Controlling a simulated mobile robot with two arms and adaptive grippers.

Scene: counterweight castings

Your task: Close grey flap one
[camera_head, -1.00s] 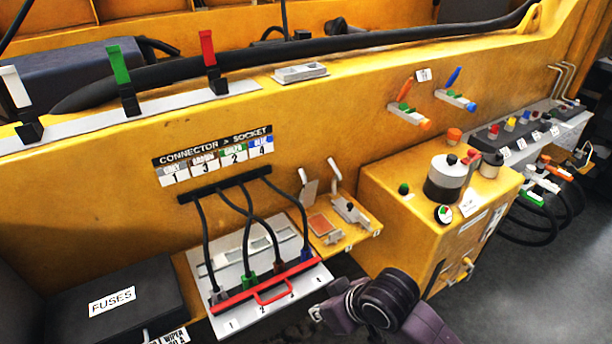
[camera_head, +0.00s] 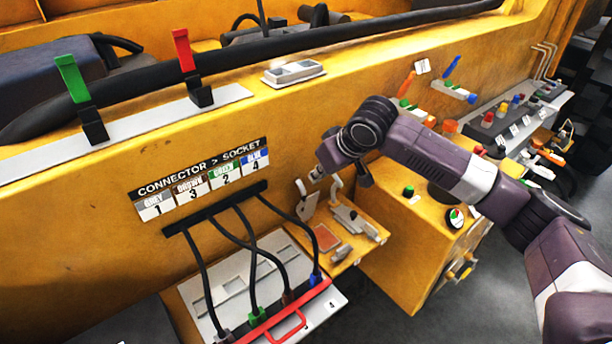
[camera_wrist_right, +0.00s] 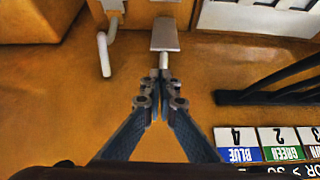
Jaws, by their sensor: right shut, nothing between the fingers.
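A grey flap (camera_head: 307,205) with a white handle stands raised at the left of a small yellow shelf, beside a reddish pad. I cannot read which flap is number one. A second grey flap or latch (camera_head: 350,217) with a white curved handle is to its right, lying lower. My right gripper (camera_head: 317,173) is shut and empty, close above the left flap's handle. In the wrist view the right gripper (camera_wrist_right: 158,102) points at the left flap (camera_wrist_right: 165,36) and its thin stem; contact cannot be told. My left gripper is not in view.
Black cables run into the connector panel with a red bar (camera_head: 285,318) left of the shelf. A yellow control box (camera_head: 420,240) stands right, under my arm. The yellow wall (camera_head: 90,215) rises behind the shelf.

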